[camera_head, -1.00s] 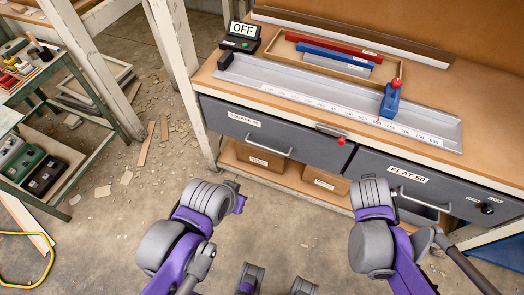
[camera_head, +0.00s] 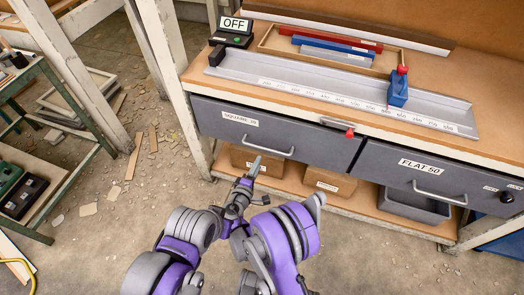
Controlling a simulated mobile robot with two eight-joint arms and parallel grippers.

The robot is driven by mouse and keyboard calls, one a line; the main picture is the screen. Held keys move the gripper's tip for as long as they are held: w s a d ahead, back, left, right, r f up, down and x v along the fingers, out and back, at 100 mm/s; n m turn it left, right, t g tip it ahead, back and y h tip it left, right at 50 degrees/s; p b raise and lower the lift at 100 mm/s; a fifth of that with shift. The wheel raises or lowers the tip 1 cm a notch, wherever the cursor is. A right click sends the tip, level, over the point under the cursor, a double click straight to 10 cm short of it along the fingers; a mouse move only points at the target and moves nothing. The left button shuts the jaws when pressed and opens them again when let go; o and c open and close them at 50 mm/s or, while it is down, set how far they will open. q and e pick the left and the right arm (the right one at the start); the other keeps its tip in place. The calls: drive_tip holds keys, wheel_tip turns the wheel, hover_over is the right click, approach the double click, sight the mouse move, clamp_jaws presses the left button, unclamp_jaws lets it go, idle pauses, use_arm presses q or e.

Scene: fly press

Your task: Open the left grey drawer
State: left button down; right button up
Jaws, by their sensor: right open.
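The left grey drawer (camera_head: 300,142) is under the bench top, with a white label that seems to read SQUARE 20 and a silver bar handle (camera_head: 264,147). Its front looks flush with the bench, so it appears shut. My right gripper (camera_head: 256,170) is in front of and just below this handle, its tip pointing up toward it. It is open and holds nothing; I cannot tell whether it touches the handle. A red-tipped latch (camera_head: 350,132) sits at the drawer's upper right. My left gripper does not show.
The right grey drawer (camera_head: 400,165) is marked FLAT 50. Boxes (camera_head: 330,183) and a grey bin (camera_head: 410,205) stand on the shelf below. A ruler tray (camera_head: 300,92) with a blue stop (camera_head: 398,90) lies on the bench.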

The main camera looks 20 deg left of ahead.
sight(265, 149)
drive_tip(key=x, duration=1)
drive_tip(key=shift+w+a+f+b, duration=0.2)
drive_tip(key=shift+w+b, duration=0.1)
clamp_jaws()
idle(1.0)
